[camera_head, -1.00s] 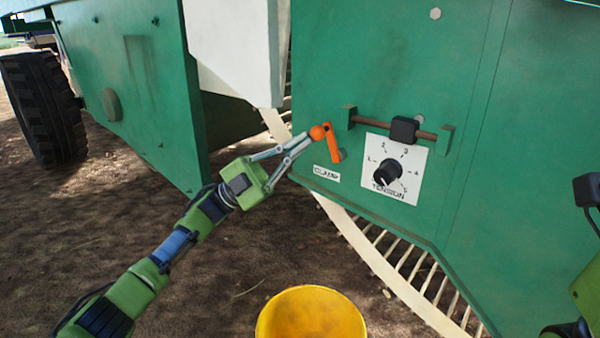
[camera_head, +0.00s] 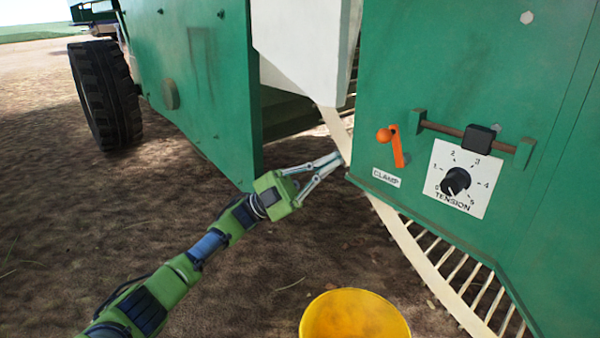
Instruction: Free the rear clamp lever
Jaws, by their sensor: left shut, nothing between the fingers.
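The orange clamp lever (camera_head: 398,148) is on the green panel, with its round orange knob (camera_head: 383,135) at its upper left. A white "CLAMP" label (camera_head: 386,178) sits just below it. My left gripper (camera_head: 339,158) is shut and empty, to the left of and slightly below the lever, apart from it, near the panel's left edge. My right gripper is out of view.
A black tension dial (camera_head: 455,181) on a white plate and a brown rod with a black block (camera_head: 479,138) are right of the lever. A yellow bucket (camera_head: 355,312) stands below. A slatted wheel (camera_head: 430,270) curves under the panel. Bare soil lies left.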

